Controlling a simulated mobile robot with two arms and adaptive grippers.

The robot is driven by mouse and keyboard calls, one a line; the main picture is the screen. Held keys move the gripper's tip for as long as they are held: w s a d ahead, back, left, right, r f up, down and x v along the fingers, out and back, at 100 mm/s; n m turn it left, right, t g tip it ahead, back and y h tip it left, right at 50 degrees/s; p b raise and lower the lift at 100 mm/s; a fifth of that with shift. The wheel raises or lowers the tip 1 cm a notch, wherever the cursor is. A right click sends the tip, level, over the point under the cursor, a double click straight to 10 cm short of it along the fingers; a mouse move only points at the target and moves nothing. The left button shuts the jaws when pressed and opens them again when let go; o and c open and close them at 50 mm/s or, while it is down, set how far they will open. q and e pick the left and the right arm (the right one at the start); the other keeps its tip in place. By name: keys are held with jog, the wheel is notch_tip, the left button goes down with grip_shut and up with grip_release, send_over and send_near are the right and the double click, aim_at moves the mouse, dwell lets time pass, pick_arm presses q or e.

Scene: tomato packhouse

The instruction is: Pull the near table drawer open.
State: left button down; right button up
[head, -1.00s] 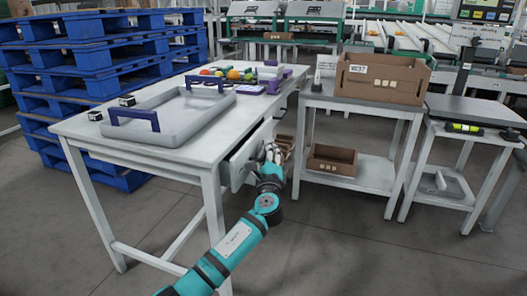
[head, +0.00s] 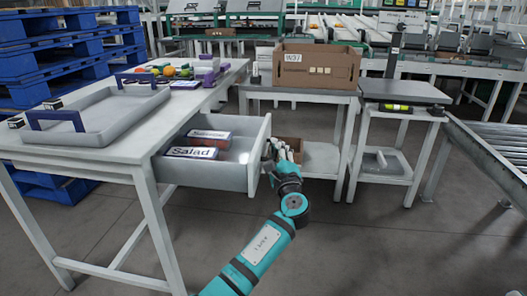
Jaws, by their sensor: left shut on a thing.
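The near table drawer (head: 212,176) stands pulled well out from the right side of the white table (head: 157,128). Inside it lie a box labelled "Salad" (head: 191,153) and a second box (head: 209,138) behind it. My left gripper (head: 272,150) is at the drawer's front on its right side, shut on the drawer's handle. The handle itself is mostly hidden by the gripper. My right gripper is out of view.
A cardboard crate (head: 317,69) stands on a side table to the right. A scale stand (head: 404,92) and roller conveyor (head: 490,150) are further right. Floor at front right is clear.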

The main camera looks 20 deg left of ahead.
pick_arm(q)
jog(key=shift+d+f, duration=0.1)
jog(key=shift+d, duration=0.2)
jog(key=c, duration=1.4)
grip_release()
jog(key=v, duration=1.2)
jog(key=shift+w, duration=0.1)
